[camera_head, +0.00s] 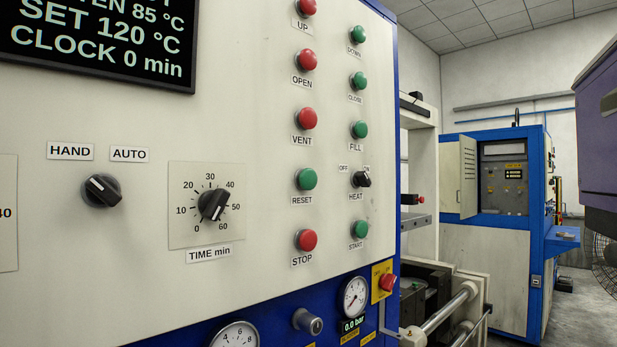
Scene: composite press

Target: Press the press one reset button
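The reset button (306,179) is a green round button on the cream control panel (240,120), with a RESET label under it. It sits in the left button column, below the red VENT button (306,119) and above the red STOP button (306,240). Nothing covers it. I cannot see a press number on the panel. My gripper is not in view; a purple-grey body at the right edge may be part of my arm.
The HEAT switch (361,179) and green FILL (359,130) and START (360,229) buttons stand close to the right. The time knob (213,205) is to the left. A red button on a yellow plate (388,283) and gauges sit below. Another blue machine (500,180) stands behind.

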